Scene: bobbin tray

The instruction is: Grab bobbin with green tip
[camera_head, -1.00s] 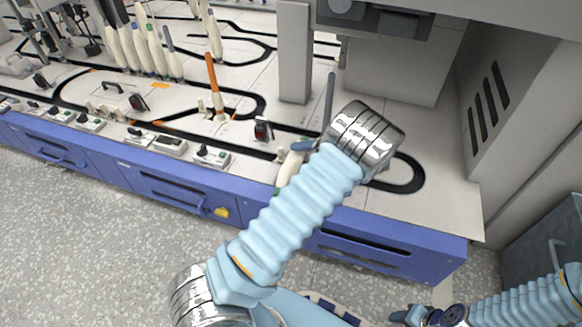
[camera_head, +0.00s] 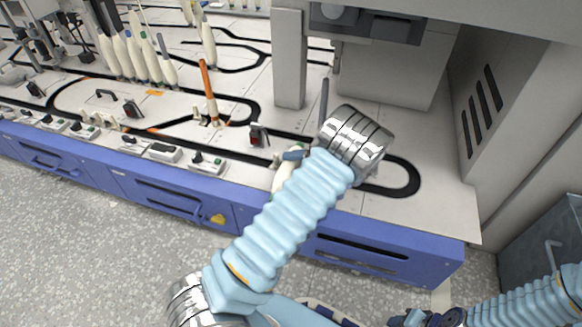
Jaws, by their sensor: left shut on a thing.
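Several pale bobbins (camera_head: 153,66) stand at the back left, and an orange one (camera_head: 208,92) stands mid-bench. A grey post (camera_head: 289,60) and a housing (camera_head: 390,68) rise behind my left wrist. Small switches line the front edge. The bench's right front is clear.

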